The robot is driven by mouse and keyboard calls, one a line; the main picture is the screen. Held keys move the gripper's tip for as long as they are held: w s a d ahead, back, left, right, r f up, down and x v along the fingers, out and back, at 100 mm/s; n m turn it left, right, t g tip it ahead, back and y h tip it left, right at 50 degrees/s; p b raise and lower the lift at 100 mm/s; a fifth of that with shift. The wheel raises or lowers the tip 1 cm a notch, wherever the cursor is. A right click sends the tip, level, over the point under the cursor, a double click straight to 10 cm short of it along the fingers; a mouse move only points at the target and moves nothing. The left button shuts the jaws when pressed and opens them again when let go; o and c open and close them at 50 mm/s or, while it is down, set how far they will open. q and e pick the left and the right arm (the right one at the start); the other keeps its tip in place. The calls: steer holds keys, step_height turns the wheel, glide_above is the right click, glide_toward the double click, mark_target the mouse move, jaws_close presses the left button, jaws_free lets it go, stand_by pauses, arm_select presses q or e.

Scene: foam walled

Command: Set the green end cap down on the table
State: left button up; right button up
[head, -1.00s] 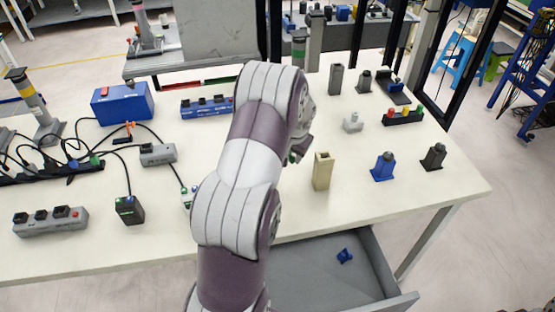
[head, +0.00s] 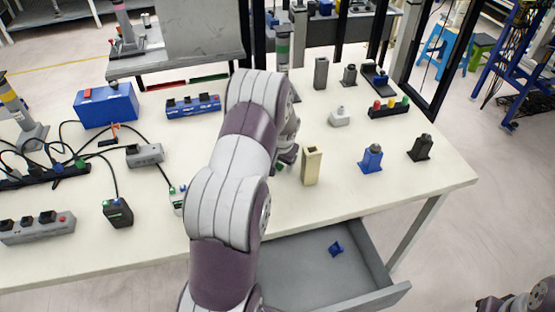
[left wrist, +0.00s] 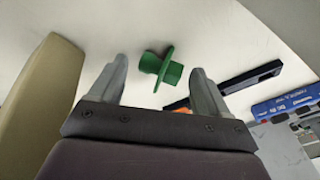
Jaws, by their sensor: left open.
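The green end cap (left wrist: 160,68) lies tilted on its side on the pale table (left wrist: 210,25) in the left wrist view, flange and short stub showing. My left gripper (left wrist: 158,72) is open, its two fingers on either side of the cap with gaps between. In the head view my left gripper (head: 288,154) is low over the table, mostly hidden by my arm. Only a bit of the green cap (head: 280,167) shows there, just left of the beige block (head: 311,166). My right gripper cannot be made out.
The beige block also stands close beside the left finger in the wrist view (left wrist: 42,95). A blue part (head: 371,158) and a black part (head: 421,147) stand farther right. An open grey drawer (head: 300,285) juts out below the table's front edge.

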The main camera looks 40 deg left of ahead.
arm_select(q)
steer(key=v, duration=1.2)
steer(key=shift+r, duration=0.15)
